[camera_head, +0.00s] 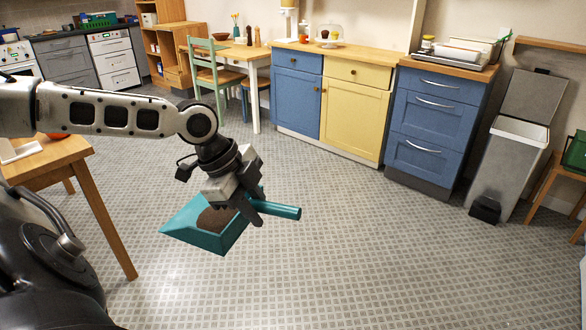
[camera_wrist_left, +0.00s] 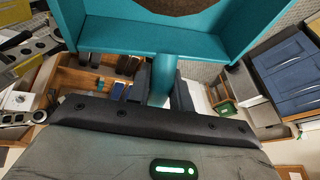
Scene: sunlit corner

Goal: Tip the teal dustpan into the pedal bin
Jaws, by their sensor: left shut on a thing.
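The teal dustpan (camera_head: 184,232) is held above the floor in the head view, with its handle (camera_head: 285,211) pointing right. A heap of brown dirt (camera_head: 214,219) lies in its pan. My left gripper (camera_head: 250,211) is shut on the handle close to the pan. In the left wrist view the handle (camera_wrist_left: 163,76) runs between its fingers, with the pan (camera_wrist_left: 130,36) beyond. The grey pedal bin (camera_head: 503,160) stands at the right of the head view, well apart from the dustpan. Its lid (camera_head: 534,95) is up. Its inside bottom is hidden. My right gripper does not show.
A blue drawer unit (camera_head: 431,125) stands just left of the bin, and a wooden stool (camera_head: 562,185) stands right of it. A wooden table (camera_head: 60,158) is at the left, under my left arm. The patterned floor (camera_head: 370,255) between dustpan and bin is clear.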

